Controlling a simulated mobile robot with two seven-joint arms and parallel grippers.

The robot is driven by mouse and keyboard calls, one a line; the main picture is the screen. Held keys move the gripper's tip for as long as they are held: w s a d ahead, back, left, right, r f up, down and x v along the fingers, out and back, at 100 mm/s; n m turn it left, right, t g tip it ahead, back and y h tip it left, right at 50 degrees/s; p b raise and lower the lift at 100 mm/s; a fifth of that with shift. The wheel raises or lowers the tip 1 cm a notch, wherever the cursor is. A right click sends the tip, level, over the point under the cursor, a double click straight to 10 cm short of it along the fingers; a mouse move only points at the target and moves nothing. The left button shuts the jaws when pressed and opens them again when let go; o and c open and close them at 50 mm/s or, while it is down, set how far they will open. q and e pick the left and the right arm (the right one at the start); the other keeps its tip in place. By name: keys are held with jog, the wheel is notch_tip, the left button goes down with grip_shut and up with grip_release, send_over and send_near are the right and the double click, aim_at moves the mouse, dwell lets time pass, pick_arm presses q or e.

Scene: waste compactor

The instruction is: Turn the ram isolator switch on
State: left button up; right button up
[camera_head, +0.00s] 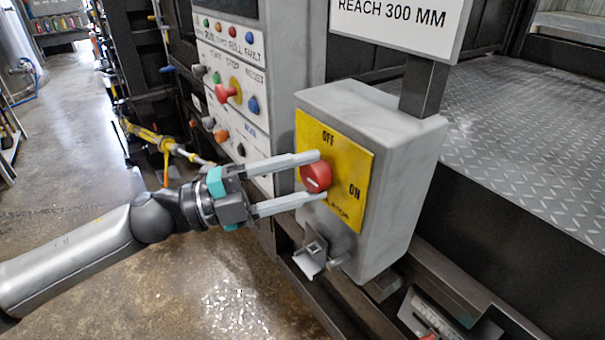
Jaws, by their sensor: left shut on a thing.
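The ram isolator switch is a red round knob (316,177) on a yellow plate (352,160) fixed to the face of a grey box. The plate reads OFF at the top and ON at the right. A pale line shows on the knob; it lies nearer level than upright, and I cannot tell which mark it points to. My left gripper (321,175) reaches in from the left, shut on the red knob, one finger above it and one below. My right gripper is not in view.
A grey metal bracket (311,257) hangs below the yellow plate. A control panel (235,80) with several coloured buttons stands behind to the left. A sign (405,22) on a post rises above the box. Open floor (190,285) lies at the lower left.

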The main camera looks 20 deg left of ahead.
aim_at(306, 179)
pick_arm(q)
jog(key=shift+m, duration=0.5)
jog(key=o, duration=1.4)
jog(key=shift+a, duration=0.1)
jog(key=shift+b+v, duration=0.45)
jog(key=shift+v, duration=2)
jog(key=shift+r+v, duration=0.15)
jog(key=shift+v, duration=2.4)
jog(key=shift+r+v, duration=0.1)
jog(key=shift+v, duration=2.45)
